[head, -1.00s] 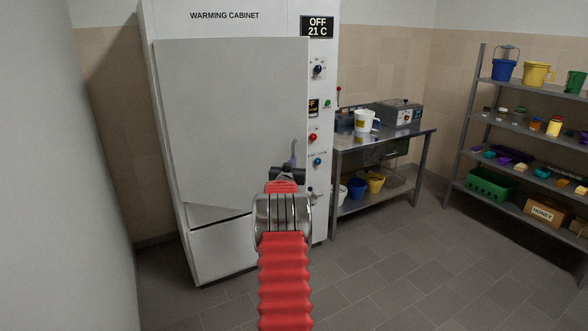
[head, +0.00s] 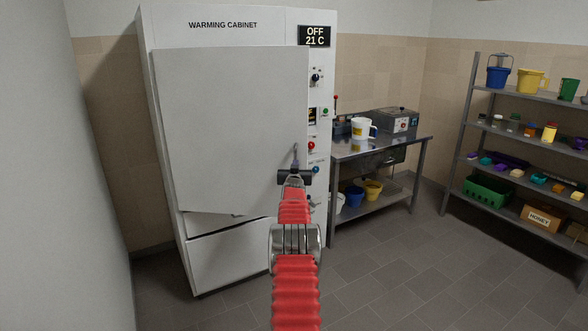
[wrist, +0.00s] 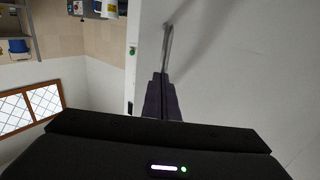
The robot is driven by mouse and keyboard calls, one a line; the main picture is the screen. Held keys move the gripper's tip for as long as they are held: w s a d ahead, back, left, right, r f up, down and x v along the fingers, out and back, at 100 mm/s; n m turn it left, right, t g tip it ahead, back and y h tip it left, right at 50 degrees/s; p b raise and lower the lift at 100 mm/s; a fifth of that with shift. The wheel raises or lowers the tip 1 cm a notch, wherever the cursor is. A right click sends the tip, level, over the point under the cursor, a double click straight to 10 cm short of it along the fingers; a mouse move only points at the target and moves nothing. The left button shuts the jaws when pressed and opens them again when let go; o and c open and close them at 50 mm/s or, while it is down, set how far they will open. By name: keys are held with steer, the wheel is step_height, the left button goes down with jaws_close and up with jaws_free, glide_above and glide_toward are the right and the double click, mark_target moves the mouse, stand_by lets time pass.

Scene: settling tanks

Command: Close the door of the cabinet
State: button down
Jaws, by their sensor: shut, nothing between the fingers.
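The warming cabinet (head: 228,268) is a tall white unit at the left in the head view. Its large pale door (head: 225,120) stands slightly ajar, its lower edge out in front of the body. A thin grey bar handle (head: 296,152) is near the door's right edge; it also shows in the wrist view (wrist: 167,45). My gripper (head: 295,172) is in front of the door's lower right part. In the wrist view its dark fingers (wrist: 161,95) are together and empty, with tips at the handle's lower end. I cannot tell whether they touch the handle or door.
A control panel (head: 317,130) with knobs and an "OFF 21 C" display (head: 315,36) is right of the door. A steel table (head: 375,147) stands beside the cabinet, and a loaded shelf rack (head: 535,140) further right. A wall (head: 100,200) is close on the left. The middle floor is clear.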

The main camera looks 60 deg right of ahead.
steer(key=shift+a, duration=0.1)
stand_by(0.3)
steer(key=s+v, duration=0.1)
steer(key=v, duration=1.2)
steer(key=shift+s+f, duration=0.15)
steer(key=shift+s, duration=0.35)
steer(key=shift+w, duration=0.1)
